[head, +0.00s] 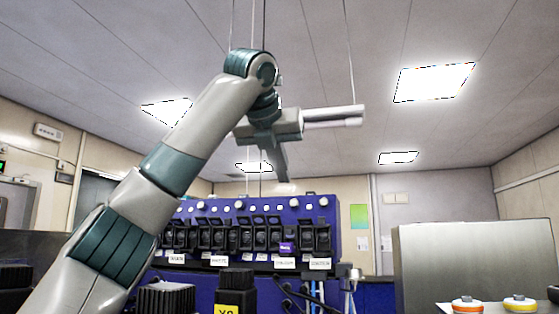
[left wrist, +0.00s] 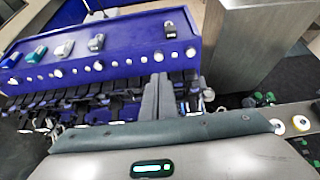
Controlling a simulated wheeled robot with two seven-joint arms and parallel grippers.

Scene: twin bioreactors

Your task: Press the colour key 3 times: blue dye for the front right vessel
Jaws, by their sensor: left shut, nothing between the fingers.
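My left gripper (head: 362,115) is shut and empty, held high in front of the ceiling, above the blue control panel (head: 330,215). In the left wrist view its fingers (left wrist: 158,77) lie together over the panel's key rows. The panel has a row of black keys; one key with a lit purple face (head: 287,247) sits right of centre. The white label (head: 285,263) under it seems to read COLOUR, but the print is tiny. The panel also shows in the left wrist view (left wrist: 130,45). I cannot make out the front right vessel. My right gripper is not in view.
A grey metal cabinet (head: 465,262) stands right of the panel. Two round items, one orange-ringed (head: 467,305) and one yellow-ringed (head: 518,304), are at the lower right. Black blocks (head: 236,280) stand before the panel. The air around the raised gripper is clear.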

